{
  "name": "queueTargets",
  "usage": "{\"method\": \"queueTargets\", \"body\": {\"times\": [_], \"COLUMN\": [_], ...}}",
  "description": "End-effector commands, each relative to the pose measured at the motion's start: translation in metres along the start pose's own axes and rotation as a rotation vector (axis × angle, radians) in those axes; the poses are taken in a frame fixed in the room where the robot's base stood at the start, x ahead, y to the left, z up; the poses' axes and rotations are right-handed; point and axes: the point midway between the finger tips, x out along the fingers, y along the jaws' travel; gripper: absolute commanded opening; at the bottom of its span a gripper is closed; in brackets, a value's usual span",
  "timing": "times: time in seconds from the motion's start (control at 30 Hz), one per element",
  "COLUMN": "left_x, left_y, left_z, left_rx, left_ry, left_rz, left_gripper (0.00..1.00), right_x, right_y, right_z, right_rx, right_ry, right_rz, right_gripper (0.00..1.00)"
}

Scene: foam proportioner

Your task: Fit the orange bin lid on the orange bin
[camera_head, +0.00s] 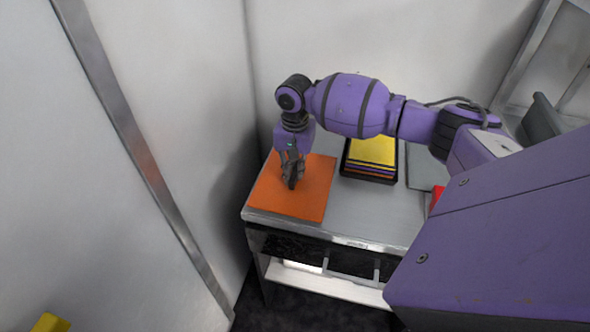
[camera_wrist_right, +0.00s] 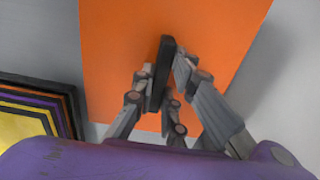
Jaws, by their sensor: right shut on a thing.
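The orange bin lid (camera_head: 318,190) is a flat orange square at the left end of the grey table. It fills much of the right wrist view (camera_wrist_right: 215,30), where a dark upright handle (camera_wrist_right: 160,75) stands on it. My right gripper (camera_head: 292,180) points down over the lid, and in the right wrist view its fingers (camera_wrist_right: 165,88) are shut on this handle. The lid looks level; I cannot tell whether it touches the table. I cannot make out the orange bin in either view. My left gripper is not in view.
A black tray (camera_head: 368,178) with a stack of yellow, orange and purple sheets or lids stands right of the orange lid. Pale walls (camera_head: 190,100) close off the left and back. A bare strip of grey table (camera_head: 375,215) lies in front. A yellow thing (camera_head: 50,323) shows at lower left.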

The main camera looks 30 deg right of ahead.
Motion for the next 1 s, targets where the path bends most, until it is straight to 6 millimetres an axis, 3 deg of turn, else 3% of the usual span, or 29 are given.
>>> {"method": "queueTargets", "body": {"times": [0.1, 0.13, 0.27, 0.63, 0.77, 1.0], "left_x": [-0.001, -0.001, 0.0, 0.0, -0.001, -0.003], "left_y": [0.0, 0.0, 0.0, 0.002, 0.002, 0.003], "left_z": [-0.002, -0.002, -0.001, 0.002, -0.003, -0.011], "left_rx": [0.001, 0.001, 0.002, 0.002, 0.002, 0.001], "left_ry": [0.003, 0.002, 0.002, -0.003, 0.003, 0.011], "left_rz": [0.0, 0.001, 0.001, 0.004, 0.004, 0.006], "left_gripper": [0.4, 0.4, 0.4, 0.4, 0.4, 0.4], "right_x": [0.002, 0.003, 0.003, -0.001, -0.019, -0.071], "right_y": [0.0, 0.0, 0.0, 0.0, -0.001, -0.001], "right_z": [0.0, 0.0, 0.0, 0.0, -0.001, -0.001], "right_rx": [0.0, 0.0, 0.0, 0.0, 0.001, 0.0], "right_ry": [0.0, 0.0, 0.0, 0.0, 0.001, 0.003], "right_rz": [-0.001, 0.0, 0.0, 0.001, -0.003, -0.003], "right_gripper": [0.0, 0.13, 0.3, 0.31, 0.31, 0.31]}}
